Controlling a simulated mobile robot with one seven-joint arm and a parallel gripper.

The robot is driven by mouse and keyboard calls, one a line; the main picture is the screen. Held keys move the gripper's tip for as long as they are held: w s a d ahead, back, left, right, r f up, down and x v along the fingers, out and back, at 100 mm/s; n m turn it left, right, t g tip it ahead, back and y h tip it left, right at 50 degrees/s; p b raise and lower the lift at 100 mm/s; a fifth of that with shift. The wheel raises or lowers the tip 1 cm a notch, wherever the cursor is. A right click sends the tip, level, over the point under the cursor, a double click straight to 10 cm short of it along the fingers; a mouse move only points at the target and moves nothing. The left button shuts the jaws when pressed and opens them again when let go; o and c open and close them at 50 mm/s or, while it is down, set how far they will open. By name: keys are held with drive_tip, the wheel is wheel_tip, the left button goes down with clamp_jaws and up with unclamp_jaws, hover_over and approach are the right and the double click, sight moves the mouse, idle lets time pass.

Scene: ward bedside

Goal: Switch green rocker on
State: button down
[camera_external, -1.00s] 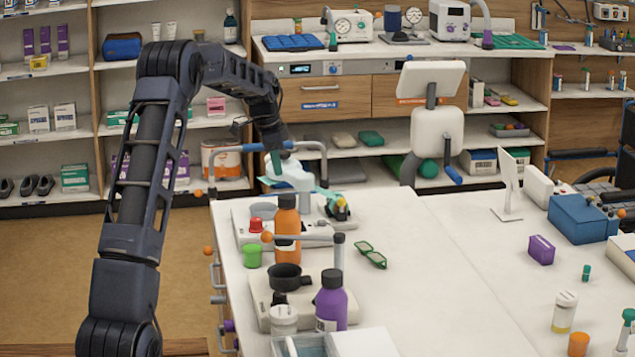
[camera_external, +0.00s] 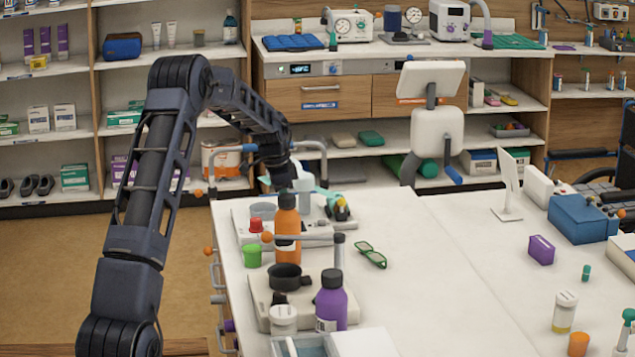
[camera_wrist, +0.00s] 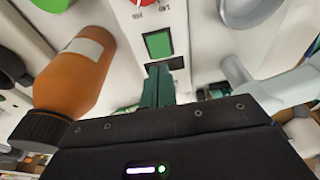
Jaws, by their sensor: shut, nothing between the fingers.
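The green rocker (camera_wrist: 158,44) shows in the wrist view as a green rectangle in a dark frame on a white panel (camera_wrist: 195,50). Its tilt is hard to tell. My gripper (camera_wrist: 159,72) is shut and empty, its teal fingers just below the rocker in the picture. The fingertips overlap a dark patch by its lower edge; I cannot tell whether they touch. In the external view my wrist is low over the white unit (camera_external: 243,222) on the table, behind the orange bottle. The rocker and fingertips are hidden there.
The orange bottle (camera_external: 287,228) stands close to my gripper, at left in the wrist view (camera_wrist: 75,70). A pale tube-like part (camera_wrist: 270,88) lies close on the right. A green cup (camera_external: 252,255), black pan (camera_external: 286,276) and purple bottle (camera_external: 331,302) stand nearer the camera.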

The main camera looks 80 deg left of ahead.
drive_tip(key=shift+w+f, duration=0.15)
drive_tip(key=shift+f, duration=0.65)
drive_tip(key=shift+w+f, duration=0.15)
drive_tip(key=shift+f, duration=0.65)
drive_tip(key=shift+f, duration=0.1)
drive_tip(key=shift+w+f+g, duration=0.15)
drive_tip(key=shift+w+g, duration=0.1)
drive_tip(key=shift+g, duration=0.05)
drive_tip(key=shift+s, duration=0.95)
wheel_tip(320, 180, up, 14)
drive_tip(key=s, duration=0.2)
drive_tip(key=shift+s, duration=0.3)
